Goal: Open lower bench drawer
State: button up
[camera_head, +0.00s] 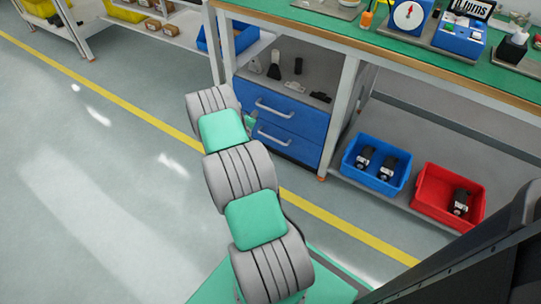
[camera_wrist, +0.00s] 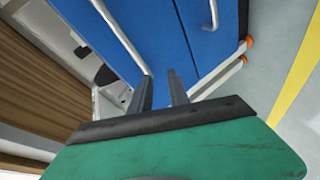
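The blue bench drawer unit has an upper drawer with a light bar handle (camera_head: 288,112) and a lower drawer (camera_head: 293,145) with a similar handle (camera_head: 276,139). Both drawers look closed. In the wrist view the unit is turned: the upper handle (camera_wrist: 122,38) runs down to near the left finger, and the lower handle (camera_wrist: 211,16) is farther right, near the top edge. My gripper (camera_wrist: 161,90) is open, its two dark fingers apart with nothing seen between them. They point at the blue fronts; contact is unclear. In the head view my arm mostly hides the gripper.
An open shelf (camera_head: 322,103) with small items sits above the drawers, under the green benchtop (camera_head: 470,72). A blue bin (camera_head: 372,183) and a red bin (camera_head: 425,203) stand on the low shelf to the right. The floor (camera_head: 100,170) at left is clear.

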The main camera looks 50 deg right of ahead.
aim_at(271, 138)
jog(key=s+d+f+n+t+h+b, duration=0.1)
jog(key=s+f+n+b, duration=0.15)
jog(key=f, duration=0.65)
jog(key=s+d+f+n+t+b, duration=0.15)
jog(key=s+f, duration=0.25)
jog(key=f, duration=0.4)
jog(key=shift+g, duration=0.35)
jog(key=b+x, duration=0.3)
jog(key=x, duration=0.3)
jog(key=shift+w+d+f, duration=0.1)
jog(key=shift+w, duration=0.1)
jog(key=shift+w+d+b, duration=0.2)
jog(key=shift+d+b, duration=0.05)
jog(key=shift+b, duration=0.05)
grip_shut()
